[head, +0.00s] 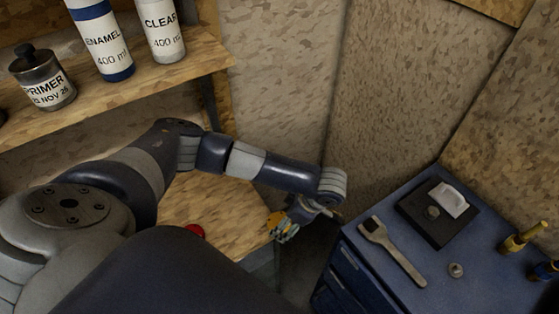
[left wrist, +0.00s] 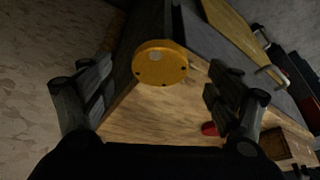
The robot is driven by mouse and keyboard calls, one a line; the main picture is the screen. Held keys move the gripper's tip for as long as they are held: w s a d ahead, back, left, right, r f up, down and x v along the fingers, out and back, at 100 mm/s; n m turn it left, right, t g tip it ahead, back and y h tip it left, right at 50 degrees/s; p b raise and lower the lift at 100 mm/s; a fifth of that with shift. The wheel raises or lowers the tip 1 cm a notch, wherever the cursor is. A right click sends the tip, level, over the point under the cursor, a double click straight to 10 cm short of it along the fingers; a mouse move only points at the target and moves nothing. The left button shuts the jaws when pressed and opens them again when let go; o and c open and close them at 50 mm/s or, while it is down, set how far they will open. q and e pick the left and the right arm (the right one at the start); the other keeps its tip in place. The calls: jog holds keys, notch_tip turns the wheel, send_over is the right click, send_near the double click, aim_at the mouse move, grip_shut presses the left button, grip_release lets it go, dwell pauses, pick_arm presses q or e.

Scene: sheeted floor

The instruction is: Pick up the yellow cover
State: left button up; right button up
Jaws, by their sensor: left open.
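The yellow cover (left wrist: 160,64) is a round disc with small dark holes near its rim. In the left wrist view it is at the edge of a wooden surface, between my open left gripper's (left wrist: 160,78) fingers and ahead of them. The fingers look apart from it, with nothing held. In the head view my left gripper (head: 298,218) is at the bench's right corner, and a yellow patch, likely the cover (head: 275,221), shows partly hidden beside it. My right gripper is not in view.
The wooden bench (head: 195,205) carries a red object (head: 195,230). A shelf above holds a primer bottle (head: 43,80), an enamel can (head: 101,40) and a clear can (head: 161,30).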

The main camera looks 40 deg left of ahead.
aim_at(274, 220)
pick_arm(q)
jog(key=shift+x, duration=1.4)
jog(key=shift+r, duration=0.1)
jog(key=c, duration=1.3)
jog(key=shift+r, duration=0.2)
